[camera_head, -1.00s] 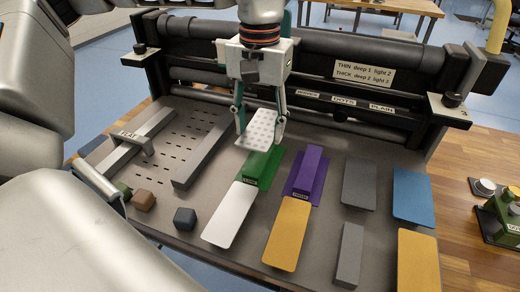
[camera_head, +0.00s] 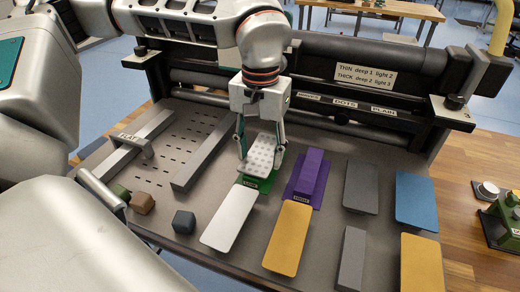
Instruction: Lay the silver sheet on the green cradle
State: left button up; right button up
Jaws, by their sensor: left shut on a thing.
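My left gripper (camera_head: 261,155) is shut on the silver sheet (camera_head: 262,155), a pale plate with rows of dots, with one finger at each side edge. The green cradle (camera_head: 259,185) is under the sheet, which hides most of its top; its front end and label show. I cannot tell whether the sheet rests on the cradle or is just above it. My right gripper is not in view.
The purple cradle (camera_head: 308,170) stands close to the right. A white plate (camera_head: 230,218) and a yellow plate (camera_head: 287,236) lie in front. The press rollers (camera_head: 300,110) run behind. Grey bars, blocks and a blue plate (camera_head: 416,200) lie around.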

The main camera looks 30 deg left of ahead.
aim_at(260, 160)
pick_arm(q)
jog(key=shift+f, duration=0.35)
jog(key=o, duration=1.1)
jog(key=shift+o, duration=0.2)
notch_tip(260, 160, up, 13)
jog(key=p, duration=0.1)
